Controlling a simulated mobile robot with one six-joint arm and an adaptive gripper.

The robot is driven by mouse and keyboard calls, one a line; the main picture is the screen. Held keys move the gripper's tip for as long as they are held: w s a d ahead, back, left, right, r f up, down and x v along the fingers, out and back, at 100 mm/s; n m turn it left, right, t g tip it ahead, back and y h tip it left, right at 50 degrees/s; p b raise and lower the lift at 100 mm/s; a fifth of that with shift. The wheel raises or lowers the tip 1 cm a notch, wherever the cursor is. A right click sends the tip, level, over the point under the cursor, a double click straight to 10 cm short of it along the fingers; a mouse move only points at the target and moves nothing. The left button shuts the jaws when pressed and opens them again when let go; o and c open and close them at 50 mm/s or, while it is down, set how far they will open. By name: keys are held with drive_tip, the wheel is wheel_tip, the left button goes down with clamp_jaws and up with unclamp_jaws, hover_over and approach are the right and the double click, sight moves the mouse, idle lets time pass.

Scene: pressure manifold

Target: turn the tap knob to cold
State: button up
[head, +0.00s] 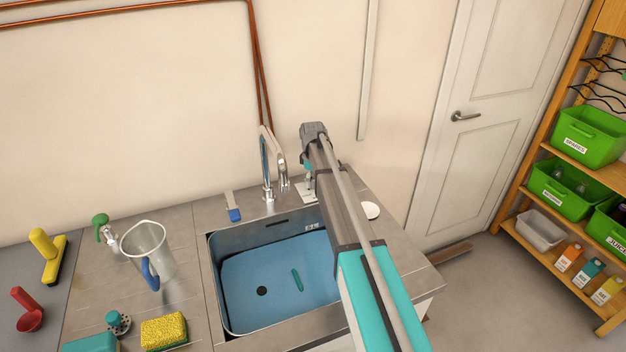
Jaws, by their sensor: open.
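The tap (266,170) is a chrome gooseneck at the back edge of the sink. To its right, a small pale plate (301,192) shows on the counter, partly covered by my arm. I cannot make out the tap knob clearly or which way it points. My gripper (308,178) is at the far end of my arm, just right of the tap and over the pale plate. It is open, and its fingertips are mostly hidden by the arm. I cannot tell whether it touches anything.
The sink (240,280) has a blue basin holding a small green item. A white disc (370,211) lies right of my arm. The wall is close behind the tap.

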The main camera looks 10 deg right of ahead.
sight(313, 179)
drive_tip(key=shift+r+p, duration=6.9)
drive_tip(key=shift+r, duration=0.05)
drive_tip(key=s+m, duration=0.9)
drive_tip(key=s, duration=1.9)
drive_tip(key=shift+s+r, duration=0.15)
drive_tip(key=shift+s, duration=0.05)
drive_tip(key=s+f+m+b, duration=0.2)
drive_tip(key=s+f+b, duration=0.2)
drive_tip(key=s+f, duration=0.1)
drive_tip(key=shift+s+b, duration=0.3)
drive_tip(key=shift+s, duration=0.1)
